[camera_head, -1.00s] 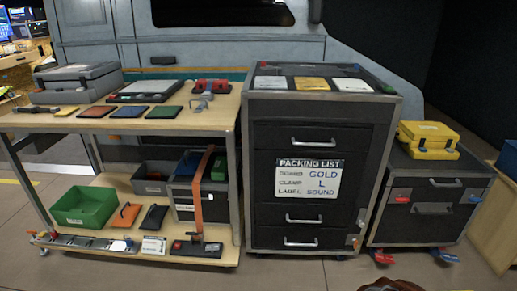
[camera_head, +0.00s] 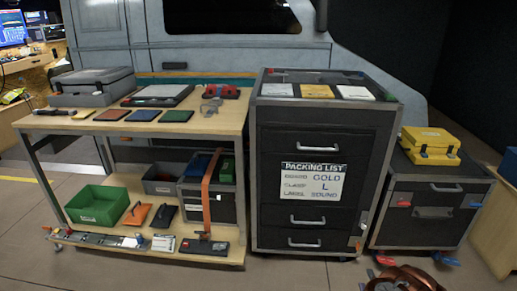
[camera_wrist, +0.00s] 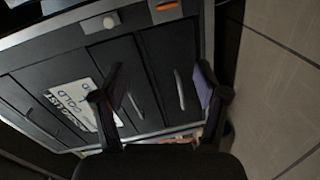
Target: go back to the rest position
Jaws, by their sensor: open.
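My gripper (camera_wrist: 160,98) shows in the wrist view with its two fingers spread apart and nothing between them. Behind the fingers is the front of the black drawer cabinet, with its handles and the white packing list (camera_wrist: 78,102) seen tilted. In the head view the cabinet (camera_head: 272,222) stands in the middle, its drawers shut, and the packing list (camera_head: 312,181) reads GOLD, L, SOUND. A brown, rounded part at the bottom right edge of the head view may be my arm; the gripper's fingers are not clear there.
A wooden two-level cart (camera_head: 225,125) at left holds a grey case (camera_head: 92,86), coloured plates and a green bin (camera_head: 96,206). A black case (camera_head: 428,225) at right carries a yellow box (camera_head: 430,146). Three cards lie on the cabinet top. Open floor lies in front.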

